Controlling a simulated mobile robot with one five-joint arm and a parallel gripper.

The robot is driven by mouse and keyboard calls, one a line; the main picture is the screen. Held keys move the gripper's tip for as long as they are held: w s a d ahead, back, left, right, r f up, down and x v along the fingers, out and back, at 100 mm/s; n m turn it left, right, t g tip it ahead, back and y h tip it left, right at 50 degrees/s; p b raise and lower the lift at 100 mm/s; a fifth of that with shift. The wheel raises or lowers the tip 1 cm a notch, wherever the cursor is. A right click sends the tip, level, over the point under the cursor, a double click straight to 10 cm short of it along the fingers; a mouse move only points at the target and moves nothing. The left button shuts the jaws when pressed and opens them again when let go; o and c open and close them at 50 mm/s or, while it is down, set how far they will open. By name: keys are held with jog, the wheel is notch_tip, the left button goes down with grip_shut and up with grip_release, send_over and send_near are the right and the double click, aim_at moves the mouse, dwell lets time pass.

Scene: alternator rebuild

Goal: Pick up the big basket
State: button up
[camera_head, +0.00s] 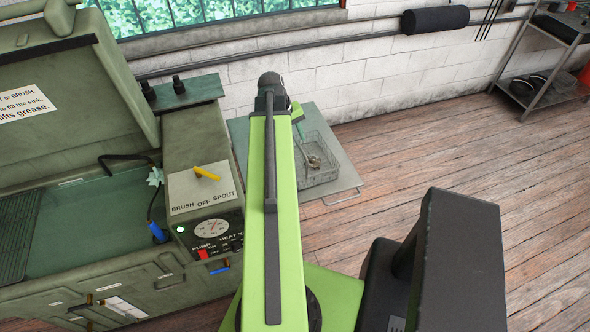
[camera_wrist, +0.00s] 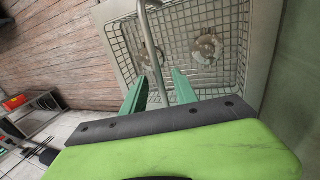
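The big basket is a grey wire-mesh basket (camera_head: 321,172) on a flat grey surface beside the green washer. The wrist view shows the basket (camera_wrist: 237,45) close up, with two round metal parts (camera_wrist: 206,48) in it. A grey bar, apparently its handle (camera_wrist: 150,38), rises toward me. My gripper (camera_wrist: 159,76) has its two green fingers apart, with the bar running between them and gaps seen on both sides. In the head view my gripper (camera_head: 298,118) is over the basket's far left side, and my arm hides part of that side.
The green parts washer (camera_head: 130,240) stands at the left, close to my arm. The grey surface (camera_head: 345,182) under the basket has a bare strip at the right. A metal shelf rack (camera_head: 545,85) stands at the far right. The wooden floor (camera_head: 450,150) between is clear.

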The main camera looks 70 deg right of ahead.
jog(key=shift+b+x, duration=0.35)
jog(key=shift+x, duration=0.75)
jog(key=shift+r, duration=0.2)
grip_shut()
